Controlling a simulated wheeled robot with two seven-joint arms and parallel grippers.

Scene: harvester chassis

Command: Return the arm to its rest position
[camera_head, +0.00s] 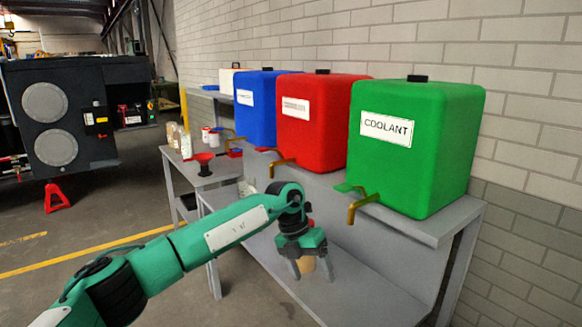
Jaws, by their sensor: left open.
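My left arm (210,236) is green and reaches in from the lower left. Its left gripper (312,276) points down above the lower grey shelf, in front of the red and green tanks. The two fingers are apart. A tan object (307,264) shows between or behind the fingers; I cannot tell whether they touch it. My right gripper is not in view.
Green COOLANT (440,150), red (325,125) and blue (262,100) tanks with brass taps stand on a grey bench (435,225) against the brick wall. A red funnel (202,160) stands on the side table. Dark machinery (80,105) and a red jack stand (56,197) are at left.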

